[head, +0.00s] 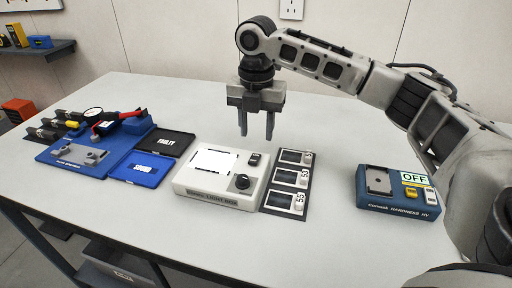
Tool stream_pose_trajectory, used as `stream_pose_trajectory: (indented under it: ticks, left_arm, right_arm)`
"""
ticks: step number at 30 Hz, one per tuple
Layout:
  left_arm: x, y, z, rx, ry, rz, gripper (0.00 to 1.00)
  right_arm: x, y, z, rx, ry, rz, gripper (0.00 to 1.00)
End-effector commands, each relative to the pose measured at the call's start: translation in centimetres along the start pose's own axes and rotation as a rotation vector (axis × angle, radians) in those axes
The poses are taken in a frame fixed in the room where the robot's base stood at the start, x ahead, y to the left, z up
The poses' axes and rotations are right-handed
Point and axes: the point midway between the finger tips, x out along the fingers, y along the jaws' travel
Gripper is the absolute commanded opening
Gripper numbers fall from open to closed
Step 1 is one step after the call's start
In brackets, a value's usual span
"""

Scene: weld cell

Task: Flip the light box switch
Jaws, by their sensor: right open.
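The light box (219,179) is a white box near the middle of the table, with a bright rectangular panel on top. A small dark rocker switch (254,159) sits at its upper right, and a black round knob (242,182) sits below that. My right gripper (256,136) points down with its two fingers apart and empty. It appears above the table near the back right of the light box, close to the switch in the picture; its exact height is hard to tell. My left gripper is not in view.
Beside the light box is a dark rack (270,197) with several numbered slides. A blue hardness tester (397,189) reading OFF stands at right. At left are a blue mat (64,152) with tools, a black FAULTY tray (173,136) and a blue tray (142,170). The front table area is clear.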

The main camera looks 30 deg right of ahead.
Motion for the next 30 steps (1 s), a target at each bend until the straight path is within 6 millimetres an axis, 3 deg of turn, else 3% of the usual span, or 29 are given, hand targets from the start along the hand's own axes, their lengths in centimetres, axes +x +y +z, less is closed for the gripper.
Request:
stream_pose_trajectory:
  ticks: [3,9,21,22,26,30]
  left_arm:
    - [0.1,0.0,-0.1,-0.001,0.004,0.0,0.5]
    - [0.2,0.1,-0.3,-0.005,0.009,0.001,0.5]
    - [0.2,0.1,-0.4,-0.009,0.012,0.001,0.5]
    - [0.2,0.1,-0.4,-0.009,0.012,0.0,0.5]
    - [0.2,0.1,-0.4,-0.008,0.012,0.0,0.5]
    - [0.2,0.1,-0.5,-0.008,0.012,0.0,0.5]
  right_arm:
    - [2.5,-0.1,0.0,0.001,0.0,-0.003,0.42]
    - [5.0,-0.1,0.0,0.0,0.0,-0.001,0.42]
    - [5.8,0.0,0.0,0.0,-0.001,0.0,0.42]
    - [5.8,0.0,0.0,0.0,-0.001,0.0,0.39]
    - [5.8,0.0,0.0,0.0,-0.001,0.0,0.03]
    - [5.7,0.0,0.0,0.0,-0.002,0.0,0.0]
